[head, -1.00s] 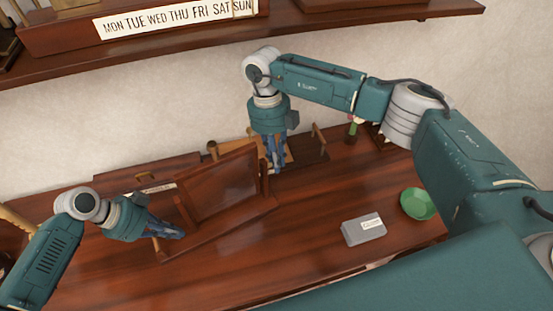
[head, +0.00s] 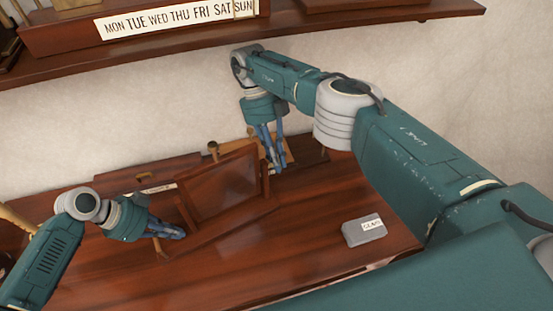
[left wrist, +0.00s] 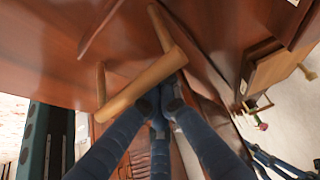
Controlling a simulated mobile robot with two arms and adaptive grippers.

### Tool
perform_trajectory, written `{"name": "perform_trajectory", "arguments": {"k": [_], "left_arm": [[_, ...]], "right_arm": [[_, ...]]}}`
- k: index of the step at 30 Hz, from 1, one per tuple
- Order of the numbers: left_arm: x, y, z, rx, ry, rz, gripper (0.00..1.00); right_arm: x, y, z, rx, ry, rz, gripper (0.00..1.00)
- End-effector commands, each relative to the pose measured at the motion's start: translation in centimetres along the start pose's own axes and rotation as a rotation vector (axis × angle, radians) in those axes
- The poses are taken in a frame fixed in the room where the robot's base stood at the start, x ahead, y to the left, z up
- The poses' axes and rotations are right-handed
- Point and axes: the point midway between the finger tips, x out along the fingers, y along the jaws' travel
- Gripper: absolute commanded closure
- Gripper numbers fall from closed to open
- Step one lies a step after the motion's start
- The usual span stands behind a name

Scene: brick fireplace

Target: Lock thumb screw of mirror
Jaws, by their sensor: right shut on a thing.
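The mirror (head: 222,190) is a dark framed panel tilted on a wooden stand on the desk, in the middle of the head view. My right gripper (head: 277,168) points down beside the right post of the stand. Its fingers are shut on the thumb screw, which they mostly hide. My left gripper (head: 180,234) is low at the left side of the stand. In the left wrist view its fingertips (left wrist: 162,100) are close together at a light wooden bar (left wrist: 135,92). I cannot tell whether they grip it.
A grey box with a white label (head: 363,231) lies on the desk (head: 300,235) at the right. Small wooden items stand behind the mirror by the wall. A shelf with a weekday sign (head: 180,20) is above. The front middle of the desk is clear.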

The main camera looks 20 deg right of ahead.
Motion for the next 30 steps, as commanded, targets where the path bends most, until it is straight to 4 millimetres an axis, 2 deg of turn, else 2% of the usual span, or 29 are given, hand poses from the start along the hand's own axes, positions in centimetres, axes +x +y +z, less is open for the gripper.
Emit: {"name": "perform_trajectory", "arguments": {"k": [14, 15, 18, 30], "left_arm": [[0.01, 0.0, 0.0, 0.0, 0.0, 0.0, 1.0], [0.01, 0.0, 0.0, 0.0, 0.0, 0.0, 1.0], [0.01, 0.0, 0.0, 0.0, 0.0, 0.0, 1.0], [0.0, 0.0, 0.0, 0.0, 0.0, 0.0, 1.0]], "right_arm": [[0.03, 0.11, -0.04, -0.001, 0.006, 0.004, 1.0], [0.02, 0.11, -0.05, -0.001, 0.006, 0.004, 0.84], [0.01, 0.11, -0.05, -0.001, 0.006, 0.003, 0.69], [-0.04, 0.08, -0.07, 0.0, 0.006, 0.003, 0.69]]}}
